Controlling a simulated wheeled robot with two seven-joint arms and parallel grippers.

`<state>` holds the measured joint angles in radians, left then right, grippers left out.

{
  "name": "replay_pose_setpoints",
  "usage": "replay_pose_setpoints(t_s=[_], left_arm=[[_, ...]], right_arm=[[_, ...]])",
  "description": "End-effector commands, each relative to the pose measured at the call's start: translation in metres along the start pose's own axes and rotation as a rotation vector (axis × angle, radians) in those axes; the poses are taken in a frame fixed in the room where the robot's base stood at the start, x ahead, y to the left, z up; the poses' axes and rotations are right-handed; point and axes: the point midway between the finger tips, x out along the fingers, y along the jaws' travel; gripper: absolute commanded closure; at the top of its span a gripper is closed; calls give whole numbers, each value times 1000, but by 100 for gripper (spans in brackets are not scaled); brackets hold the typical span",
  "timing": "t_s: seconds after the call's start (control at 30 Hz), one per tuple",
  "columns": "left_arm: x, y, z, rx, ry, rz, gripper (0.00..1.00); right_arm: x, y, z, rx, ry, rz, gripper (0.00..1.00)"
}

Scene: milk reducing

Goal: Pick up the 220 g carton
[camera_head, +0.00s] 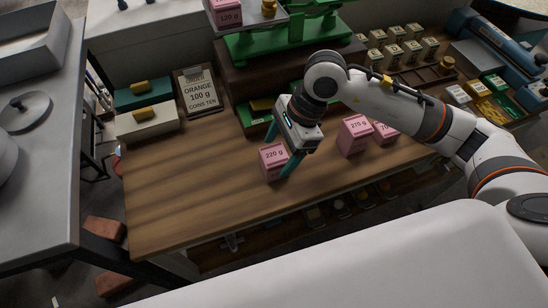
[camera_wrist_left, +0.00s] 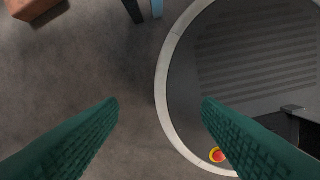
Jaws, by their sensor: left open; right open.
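The pink 220 g carton (camera_head: 272,163) stands upright on the wooden table near its front edge. My right gripper (camera_head: 279,158) is open, pointing down at the carton. One teal finger shows at the carton's far left side and the other at its right side; whether they touch it I cannot tell. My left gripper (camera_wrist_left: 160,104) is open and empty in the left wrist view, above the floor and a round dark base with a pale rim. It does not show in the head view.
A green scale (camera_head: 290,40) with a 120 g carton (camera_head: 228,13) stands at the back. An order sign (camera_head: 199,93) stands back left. The table's left front (camera_head: 180,200) is clear.

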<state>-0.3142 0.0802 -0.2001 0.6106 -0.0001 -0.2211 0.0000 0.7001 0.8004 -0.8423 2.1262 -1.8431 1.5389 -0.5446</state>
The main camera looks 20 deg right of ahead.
Motion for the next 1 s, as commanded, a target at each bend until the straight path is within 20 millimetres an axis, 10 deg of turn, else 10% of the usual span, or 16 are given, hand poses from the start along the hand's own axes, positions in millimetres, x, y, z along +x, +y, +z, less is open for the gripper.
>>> replay_pose_setpoints(t_s=[0.67, 1.0], left_arm=[[-24, 3, 21, 0, -30, 3, 41], [-24, 2, 17, 0, -24, 2, 41]], right_arm=[[54, 2, 1, 1, 0, 1, 25], [54, 2, 1, 1, 0, 1, 77]])
